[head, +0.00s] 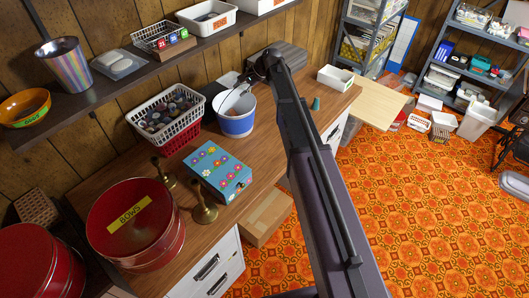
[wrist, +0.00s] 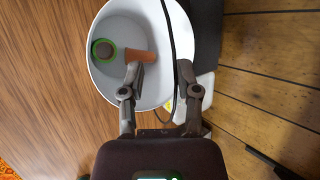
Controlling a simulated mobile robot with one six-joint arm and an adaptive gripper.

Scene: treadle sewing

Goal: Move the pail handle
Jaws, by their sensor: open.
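The pail (head: 236,122), white with a blue band, stands on the wooden worktop. In the wrist view its white rim and grey inside (wrist: 120,25) lie just ahead of my gripper (wrist: 161,72). The pail handle (wrist: 170,40) is a thin dark arc crossing the pail's right side, and it passes between my two spread fingers. My gripper is open, and I cannot tell whether a finger touches the handle. Inside the pail are a brown cylinder (wrist: 138,57) and a green-ringed round piece (wrist: 103,50). In the head view, my arm partly hides the area around the gripper.
A white-and-red basket of spools (head: 170,115) stands left of the pail. A blue flowered box (head: 219,172) and brass candlesticks (head: 204,203) are nearer the front. A white bin (head: 336,77) and a small teal piece (head: 315,103) lie right of my arm. A shelf runs above.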

